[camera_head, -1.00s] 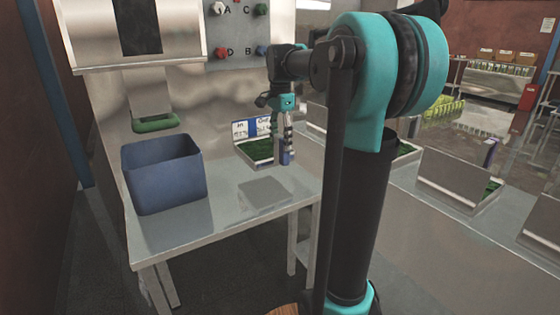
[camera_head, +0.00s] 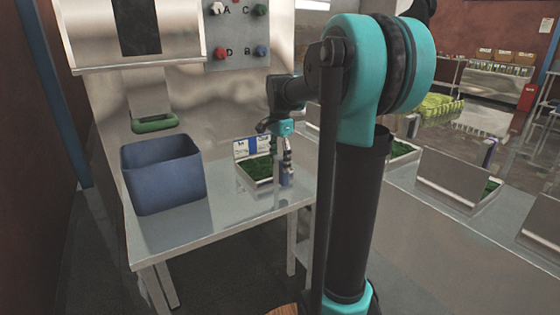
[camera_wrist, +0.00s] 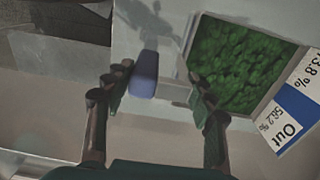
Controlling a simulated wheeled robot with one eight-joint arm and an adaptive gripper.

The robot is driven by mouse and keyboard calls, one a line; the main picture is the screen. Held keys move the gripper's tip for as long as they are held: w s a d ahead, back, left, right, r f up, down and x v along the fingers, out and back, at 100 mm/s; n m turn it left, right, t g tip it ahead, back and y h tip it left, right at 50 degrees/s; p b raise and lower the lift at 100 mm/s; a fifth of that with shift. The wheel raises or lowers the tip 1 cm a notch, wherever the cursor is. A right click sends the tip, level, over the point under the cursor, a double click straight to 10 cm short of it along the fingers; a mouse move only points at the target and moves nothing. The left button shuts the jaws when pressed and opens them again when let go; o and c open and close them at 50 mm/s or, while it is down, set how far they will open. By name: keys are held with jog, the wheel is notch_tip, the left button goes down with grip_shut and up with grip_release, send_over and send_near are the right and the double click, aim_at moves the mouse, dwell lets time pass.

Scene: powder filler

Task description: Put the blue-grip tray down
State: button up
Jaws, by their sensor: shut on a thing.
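The blue-grip tray (camera_head: 264,187) is a pale, shallow tray of green stuff, at the right part of the metal table (camera_head: 190,238). It looks level and at the tabletop; I cannot tell whether it fully touches. A white and blue label panel (camera_head: 241,148) stands at its back edge. My gripper (camera_head: 286,165) is at the tray's right side, shut on its blue grip (camera_head: 286,178). In the wrist view, the blue grip (camera_wrist: 143,75) shows between the fingers of my gripper (camera_wrist: 160,82), and the label panel (camera_wrist: 285,118) reads "Out".
A blue bin (camera_head: 163,177) stands on the table to the left of the tray. A green handle (camera_head: 154,124) hangs behind it. A panel with coloured knobs (camera_head: 237,35) is above. More trays stand on the counter at right. The table's front is bare.

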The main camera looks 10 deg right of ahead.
jog(key=o, duration=1.7)
jog(key=shift+o, duration=0.2)
